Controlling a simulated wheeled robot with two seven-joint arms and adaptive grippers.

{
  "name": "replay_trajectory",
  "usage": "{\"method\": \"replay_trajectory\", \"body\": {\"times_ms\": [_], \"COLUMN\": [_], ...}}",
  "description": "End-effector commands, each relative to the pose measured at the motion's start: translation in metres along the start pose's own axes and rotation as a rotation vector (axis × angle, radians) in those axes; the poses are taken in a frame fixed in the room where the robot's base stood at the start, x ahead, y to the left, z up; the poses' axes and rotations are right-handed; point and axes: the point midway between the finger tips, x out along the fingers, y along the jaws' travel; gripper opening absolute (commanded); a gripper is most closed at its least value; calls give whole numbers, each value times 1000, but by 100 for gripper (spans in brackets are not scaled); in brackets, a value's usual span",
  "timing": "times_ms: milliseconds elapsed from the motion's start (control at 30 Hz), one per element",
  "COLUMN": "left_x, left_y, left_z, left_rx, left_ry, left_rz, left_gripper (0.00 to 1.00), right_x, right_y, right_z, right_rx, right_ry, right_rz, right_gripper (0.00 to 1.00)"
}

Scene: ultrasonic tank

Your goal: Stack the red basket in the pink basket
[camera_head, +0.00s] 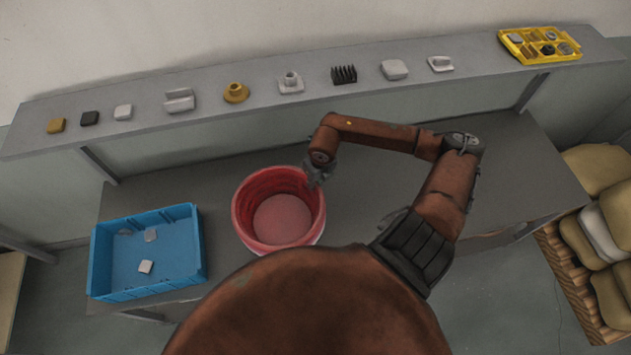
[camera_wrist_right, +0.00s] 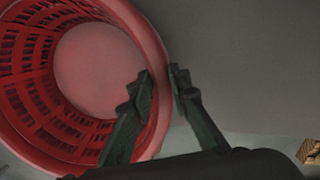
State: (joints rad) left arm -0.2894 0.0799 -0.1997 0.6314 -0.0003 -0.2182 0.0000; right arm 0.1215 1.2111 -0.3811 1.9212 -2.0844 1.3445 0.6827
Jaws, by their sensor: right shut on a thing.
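The red basket (camera_head: 253,190) is round and open at the top, with slatted red walls and a pale pink floor. It stands upright on the grey table, and its inside shows in the right wrist view (camera_wrist_right: 30,97). A paler pink band shows around its rim and lower outside; I cannot tell whether this is a separate pink basket around it. My right gripper (camera_head: 317,178) is at the basket's right rim. In the wrist view its two green fingers (camera_wrist_right: 163,80) are on either side of the rim and shut on it. My left gripper is out of view.
A blue crate (camera_head: 190,240) with several small pale parts stands left of the basket. A raised shelf (camera_head: 210,88) behind holds several small parts and a yellow tray (camera_head: 515,50). The table right of the basket is clear beneath my arm. Sacks on a pallet (camera_head: 600,315) stand at right.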

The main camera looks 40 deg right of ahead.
Motion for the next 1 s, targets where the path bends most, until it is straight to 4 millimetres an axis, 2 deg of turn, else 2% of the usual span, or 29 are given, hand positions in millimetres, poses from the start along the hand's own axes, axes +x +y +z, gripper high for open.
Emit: {"method": "replay_trajectory", "body": {"times_ms": [100, 133, 367, 500, 733, 867, 1000], "left_x": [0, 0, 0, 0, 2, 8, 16], "left_y": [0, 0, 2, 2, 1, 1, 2], "left_z": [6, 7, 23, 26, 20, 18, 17], "left_rx": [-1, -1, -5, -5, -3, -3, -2], "left_ry": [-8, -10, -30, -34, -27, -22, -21], "left_rz": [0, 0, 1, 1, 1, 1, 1], "left_gripper": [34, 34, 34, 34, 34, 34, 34], "right_x": [-1, 0, -1, -1, -7, -25, -54], "right_y": [0, 0, -1, -1, -1, -2, -2], "right_z": [2, 2, 1, 1, 1, 2, 2], "right_rx": [2, 2, 2, 2, 1, -1, -1], "right_ry": [-4, -3, -3, -2, -4, -6, -6], "right_rz": [0, -1, -1, -1, -3, -4, -5], "right_gripper": [0, 19, 34, 34, 34, 34, 34]}}
